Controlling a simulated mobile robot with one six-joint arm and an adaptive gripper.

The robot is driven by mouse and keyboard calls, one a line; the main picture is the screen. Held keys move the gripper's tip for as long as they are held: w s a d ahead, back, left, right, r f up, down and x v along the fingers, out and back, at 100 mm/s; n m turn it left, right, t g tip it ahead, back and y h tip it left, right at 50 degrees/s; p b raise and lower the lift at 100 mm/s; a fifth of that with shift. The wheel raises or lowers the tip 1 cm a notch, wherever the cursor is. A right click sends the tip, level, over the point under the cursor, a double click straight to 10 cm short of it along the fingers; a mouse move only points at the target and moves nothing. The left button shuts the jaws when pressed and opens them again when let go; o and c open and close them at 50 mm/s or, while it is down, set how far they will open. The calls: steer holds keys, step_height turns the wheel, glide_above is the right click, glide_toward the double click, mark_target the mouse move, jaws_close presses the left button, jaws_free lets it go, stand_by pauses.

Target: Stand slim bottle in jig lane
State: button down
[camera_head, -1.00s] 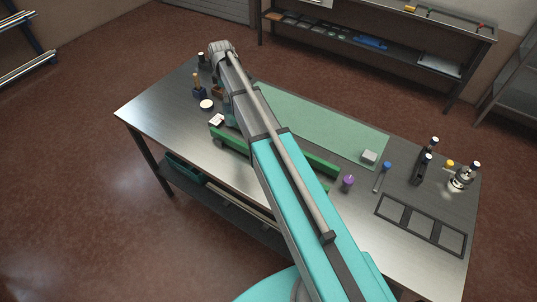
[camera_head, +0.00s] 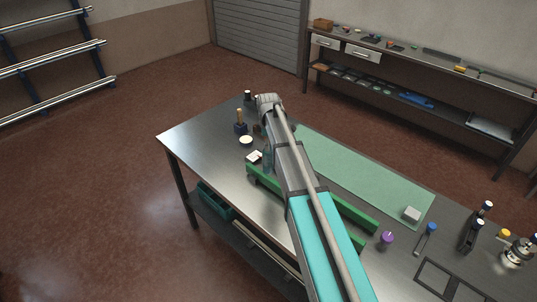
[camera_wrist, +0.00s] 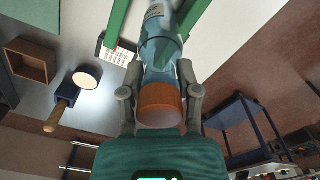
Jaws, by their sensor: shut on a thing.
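The slim bottle is translucent blue with a pale label and an orange cap (camera_wrist: 160,104). In the wrist view my gripper (camera_wrist: 160,72) is shut on it, with one finger on each side near the cap. The bottle's body (camera_wrist: 160,47) runs away from the camera between two green rails of the jig (camera_wrist: 118,22). Its far end is cut off, so I cannot tell whether it rests on anything. In the head view the bluish bottle (camera_head: 267,158) shows beside my arm at the left end of the green jig (camera_head: 355,216). My gripper is hidden there by my arm.
A white card (camera_head: 254,156), a round white-topped item (camera_head: 246,140) and a blue holder with a wooden handle (camera_head: 241,127) stand near the jig's left end. A green mat (camera_head: 365,172) lies behind it. The table's front left is clear.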

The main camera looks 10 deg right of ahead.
stand_by(0.3)
steer(key=shift+f+b, duration=1.85)
steer(key=shift+f, duration=0.15)
steer(key=shift+c, duration=1.6)
jaws_free()
step_height(320, 180, up, 12)
steer(key=p, duration=1.2)
